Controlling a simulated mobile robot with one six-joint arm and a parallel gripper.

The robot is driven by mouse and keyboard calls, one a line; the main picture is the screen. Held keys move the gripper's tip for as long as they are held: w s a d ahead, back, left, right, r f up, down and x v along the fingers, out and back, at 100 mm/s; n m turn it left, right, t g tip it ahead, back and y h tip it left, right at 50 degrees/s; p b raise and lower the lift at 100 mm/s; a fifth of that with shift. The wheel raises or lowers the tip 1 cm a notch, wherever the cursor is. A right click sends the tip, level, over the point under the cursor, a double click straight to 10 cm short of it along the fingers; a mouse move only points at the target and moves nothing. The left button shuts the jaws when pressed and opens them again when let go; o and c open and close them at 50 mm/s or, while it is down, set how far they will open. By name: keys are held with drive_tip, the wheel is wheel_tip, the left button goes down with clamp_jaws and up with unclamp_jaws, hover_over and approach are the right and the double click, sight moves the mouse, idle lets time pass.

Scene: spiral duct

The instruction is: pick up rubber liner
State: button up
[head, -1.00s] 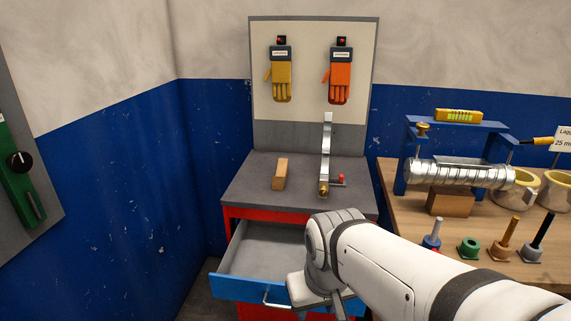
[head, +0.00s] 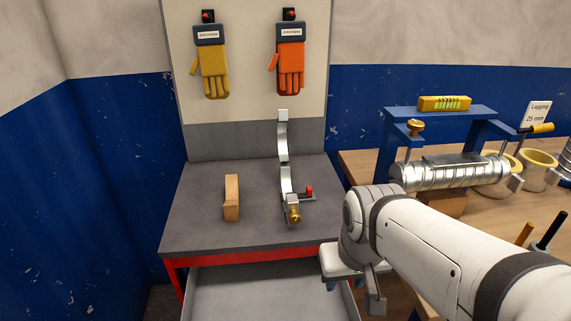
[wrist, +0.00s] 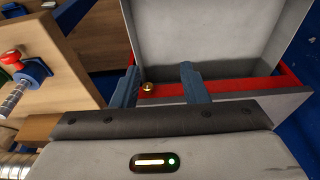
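I cannot pick out a rubber liner for certain in either view. A curved silver metal band (head: 285,180) stands on the grey cart top (head: 200,235), with a brass fitting and a red knob at its foot. The open drawer (head: 265,290) below shows a bare grey inside; it also shows in the wrist view (wrist: 210,35). My gripper (head: 372,290) is at the cart's front right, partly hidden by my arm. In the wrist view my gripper (wrist: 160,85) has its two fingers apart, with nothing held. A small brass piece (wrist: 149,88) shows between them, apart from both.
A wooden block (head: 232,198) stands on the cart, left of the band. Yellow (head: 213,70) and orange (head: 290,65) gloves hang on the board behind. A workbench at right bears a blue frame (head: 440,113) with a ribbed metal duct (head: 450,173). The cart's left top is clear.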

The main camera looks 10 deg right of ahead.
drive_tip(key=t+p, duration=0.2)
drive_tip(key=p, duration=0.2)
approach(309, 187)
drive_tip(key=x, duration=0.2)
drive_tip(key=p+x, duration=0.1)
drive_tip(key=x, duration=0.6)
drive_tip(key=shift+w+f+p, duration=0.1)
drive_tip(key=shift+f+p, duration=0.05)
drive_tip(key=shift+p, duration=0.15)
drive_tip(key=shift+c, duration=0.6)
clamp_jaws()
